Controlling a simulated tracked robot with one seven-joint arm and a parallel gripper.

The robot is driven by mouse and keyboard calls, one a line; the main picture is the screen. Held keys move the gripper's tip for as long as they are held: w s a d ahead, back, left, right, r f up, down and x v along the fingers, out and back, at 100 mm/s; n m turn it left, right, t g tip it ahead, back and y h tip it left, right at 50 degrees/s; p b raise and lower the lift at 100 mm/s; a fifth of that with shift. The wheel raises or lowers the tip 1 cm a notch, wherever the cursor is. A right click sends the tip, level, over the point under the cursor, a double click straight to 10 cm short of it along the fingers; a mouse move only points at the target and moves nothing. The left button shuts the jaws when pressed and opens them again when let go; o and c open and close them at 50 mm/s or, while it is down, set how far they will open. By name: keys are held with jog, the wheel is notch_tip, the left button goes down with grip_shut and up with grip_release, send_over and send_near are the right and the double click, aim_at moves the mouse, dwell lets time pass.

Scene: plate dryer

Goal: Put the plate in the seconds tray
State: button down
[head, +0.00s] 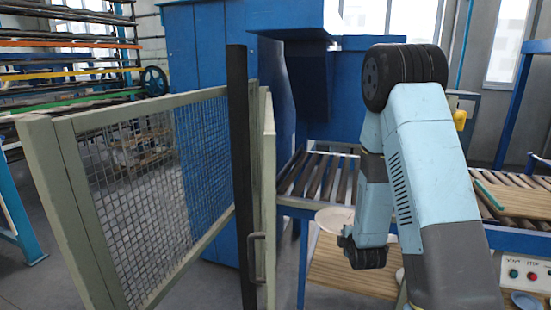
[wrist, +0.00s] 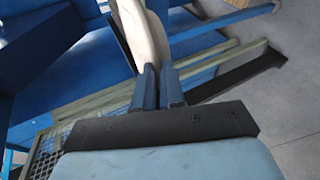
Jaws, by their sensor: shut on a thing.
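The plate (wrist: 143,30) is cream coloured and shows nearly edge-on in the wrist view. My gripper (wrist: 158,75) is shut on its rim, with one blue finger on each side. In the head view the pale plate (head: 332,217) shows partly, left of my wrist and in front of the roller conveyor's frame; my arm hides the rest. I cannot make out the seconds tray for sure in either view.
A mesh gate (head: 150,190) with a dark post (head: 239,160) stands left of my arm. A roller conveyor (head: 318,178) runs behind my arm. A wooden board (head: 350,272) lies low beneath it. A control box (head: 525,274) is at lower right.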

notch_tip(320, 180, down, 12)
jog(key=s, duration=0.1)
jog(key=shift+s, duration=0.15)
dwell(0.3)
